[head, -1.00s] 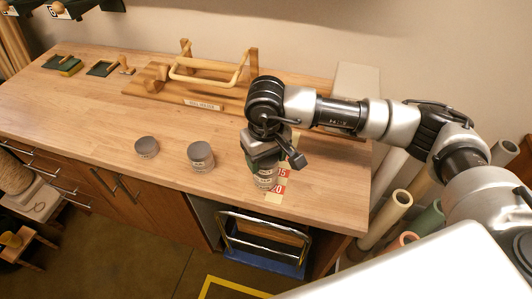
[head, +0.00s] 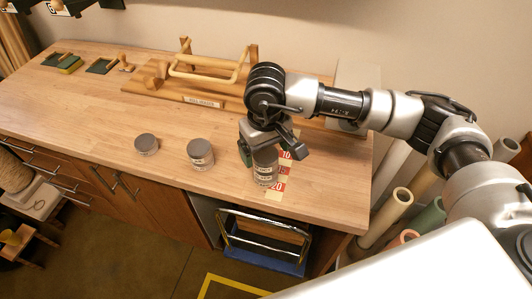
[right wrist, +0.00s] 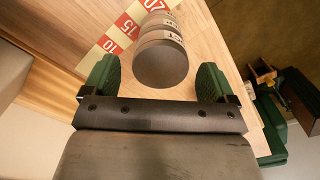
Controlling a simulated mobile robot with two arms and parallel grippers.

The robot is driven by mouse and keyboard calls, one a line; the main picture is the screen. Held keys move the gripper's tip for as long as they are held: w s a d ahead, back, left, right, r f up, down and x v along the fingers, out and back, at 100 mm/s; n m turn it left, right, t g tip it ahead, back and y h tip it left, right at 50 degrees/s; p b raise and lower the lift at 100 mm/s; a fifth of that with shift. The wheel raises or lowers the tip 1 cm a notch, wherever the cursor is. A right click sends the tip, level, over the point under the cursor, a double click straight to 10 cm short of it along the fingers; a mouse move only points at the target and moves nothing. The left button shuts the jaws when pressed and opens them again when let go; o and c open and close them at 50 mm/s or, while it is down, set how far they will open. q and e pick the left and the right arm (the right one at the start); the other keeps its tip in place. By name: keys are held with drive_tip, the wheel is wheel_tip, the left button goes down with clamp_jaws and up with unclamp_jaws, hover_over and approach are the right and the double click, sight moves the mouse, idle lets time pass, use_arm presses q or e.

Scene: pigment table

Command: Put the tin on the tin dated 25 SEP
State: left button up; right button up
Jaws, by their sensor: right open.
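A stack of grey tins with pale labels (head: 265,170) stands upright near the front edge, right of centre. The right wrist view shows the stack (right wrist: 162,62) with its dark top facing the camera; parts of labels seem to read OCT, but no full date is legible. My right gripper (head: 258,150) is at the top of the stack. Its green fingers (right wrist: 155,78) are spread on either side of the stack with gaps, holding nothing. Two other tins stand apart to the left: a low one (head: 146,144) and a taller one (head: 200,154), its label unreadable. My left gripper is not in view.
A red and cream number strip (head: 281,178) lies beside the stack. A wooden rack with a looped handle (head: 190,78) stands at the back. The wooden tabletop (head: 80,115) is clear at left. Rolled tubes (head: 395,205) stand off the right end.

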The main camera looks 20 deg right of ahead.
sight(266, 154)
wheel_tip(266, 154, up, 10)
drive_tip(key=b, duration=0.2)
drive_tip(key=shift+r, duration=0.15)
